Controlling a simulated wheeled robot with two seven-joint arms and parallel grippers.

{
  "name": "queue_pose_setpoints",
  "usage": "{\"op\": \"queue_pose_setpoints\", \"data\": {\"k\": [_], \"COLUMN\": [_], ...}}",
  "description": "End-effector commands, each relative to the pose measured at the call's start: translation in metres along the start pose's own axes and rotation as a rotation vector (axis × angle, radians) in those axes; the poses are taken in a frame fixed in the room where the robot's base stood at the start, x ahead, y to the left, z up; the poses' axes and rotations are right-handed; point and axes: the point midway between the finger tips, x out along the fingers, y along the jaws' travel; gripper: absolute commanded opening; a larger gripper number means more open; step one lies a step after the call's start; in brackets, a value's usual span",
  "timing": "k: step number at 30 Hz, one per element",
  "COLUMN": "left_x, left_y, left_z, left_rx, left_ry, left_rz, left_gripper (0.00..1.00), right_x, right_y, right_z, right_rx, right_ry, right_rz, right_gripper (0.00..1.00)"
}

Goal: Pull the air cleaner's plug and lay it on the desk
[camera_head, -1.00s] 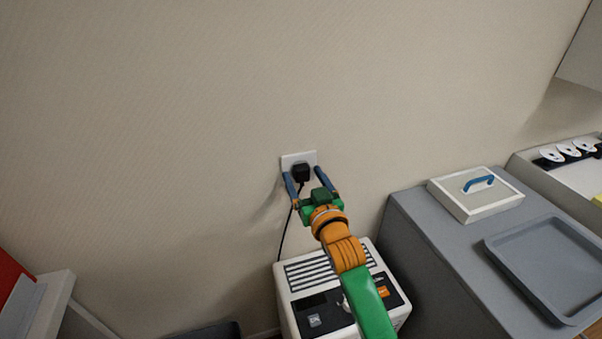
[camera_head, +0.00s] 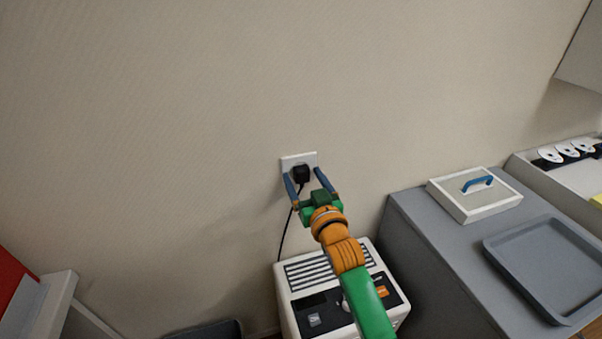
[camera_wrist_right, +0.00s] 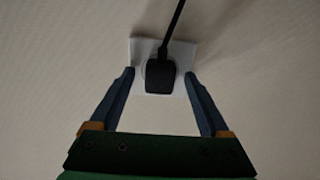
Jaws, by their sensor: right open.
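The black plug (camera_head: 301,174) sits in the white wall socket (camera_head: 299,159), and its cord (camera_head: 284,235) runs down behind the air cleaner (camera_head: 300,285). The air cleaner is a white box with a slatted top and a dark control panel. My right gripper (camera_head: 307,176) is open, with its blue fingers on either side of the plug. In the right wrist view the plug (camera_wrist_right: 160,77) lies between the spread fingertips (camera_wrist_right: 160,76), with a gap on each side. My left gripper is not in view.
A grey desk-like cabinet (camera_head: 425,262) stands right of the air cleaner. On it are a white box with a blue handle (camera_head: 474,195) and a grey tray (camera_head: 552,262). Discs in a rack (camera_head: 566,151) are at the far right. The wall around the socket is bare.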

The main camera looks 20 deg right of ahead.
Motion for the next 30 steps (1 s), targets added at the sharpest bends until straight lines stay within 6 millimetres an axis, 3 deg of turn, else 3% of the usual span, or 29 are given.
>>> {"op": "queue_pose_setpoints", "data": {"k": [3, 12, 30], "left_x": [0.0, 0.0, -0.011], "left_y": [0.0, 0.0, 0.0], "left_z": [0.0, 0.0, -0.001], "left_rx": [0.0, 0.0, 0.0], "left_ry": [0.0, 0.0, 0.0], "left_rz": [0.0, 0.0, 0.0], "left_gripper": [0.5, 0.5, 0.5], "right_x": [0.0, 0.0, -0.014], "right_y": [0.0, 0.0, 0.0], "right_z": [0.0, 0.0, -0.001], "right_rx": [0.0, 0.0, 0.0], "right_ry": [0.0, 0.0, 0.0], "right_rz": [0.0, 0.0, 0.0], "right_gripper": [0.8, 0.0, 0.0]}}
